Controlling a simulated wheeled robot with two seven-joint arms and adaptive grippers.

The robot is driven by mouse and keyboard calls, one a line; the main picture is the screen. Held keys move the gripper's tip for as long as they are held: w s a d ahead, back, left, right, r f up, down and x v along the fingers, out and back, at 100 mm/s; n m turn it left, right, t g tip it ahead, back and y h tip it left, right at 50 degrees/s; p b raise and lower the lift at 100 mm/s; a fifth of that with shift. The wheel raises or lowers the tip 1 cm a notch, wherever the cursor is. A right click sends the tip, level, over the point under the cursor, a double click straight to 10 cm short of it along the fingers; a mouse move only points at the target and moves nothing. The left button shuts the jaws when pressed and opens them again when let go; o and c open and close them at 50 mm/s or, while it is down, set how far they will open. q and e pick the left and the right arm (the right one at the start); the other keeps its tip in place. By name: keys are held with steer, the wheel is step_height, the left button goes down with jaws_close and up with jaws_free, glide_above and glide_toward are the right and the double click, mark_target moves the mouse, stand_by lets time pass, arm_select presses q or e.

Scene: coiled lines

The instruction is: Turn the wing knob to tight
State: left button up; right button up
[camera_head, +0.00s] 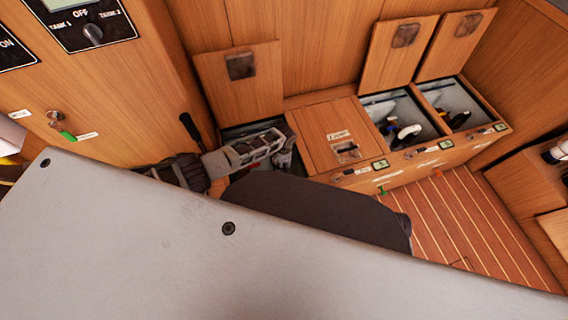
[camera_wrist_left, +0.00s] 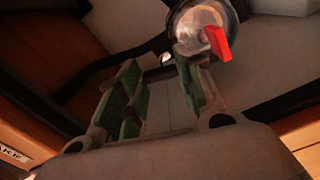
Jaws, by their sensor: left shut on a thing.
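My left gripper (camera_head: 280,148) reaches into the open locker at the left of the row in the head view. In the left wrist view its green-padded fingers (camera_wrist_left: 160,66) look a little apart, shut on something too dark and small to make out. A round, clear and metallic fitting with a red wing-shaped piece (camera_wrist_left: 218,43), which may be the wing knob, shows just beyond the right-hand finger. I cannot tell whether the finger touches it. In the head view the fitting is mostly hidden by my gripper and arm. My right gripper is not in view.
A raised wooden lid (camera_head: 240,82) stands behind this locker. A closed lid (camera_head: 331,136) lies to its right, then two open lockers (camera_head: 408,112). A black lever (camera_head: 191,130) rises at the left. Striped floor (camera_head: 470,225) is clear at the right.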

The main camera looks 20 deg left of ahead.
arm_select(q)
steer(key=shift+s+f, duration=0.1)
steer(key=o, duration=1)
steer(key=shift+r, duration=0.3)
steer(key=shift+r, duration=5.75)
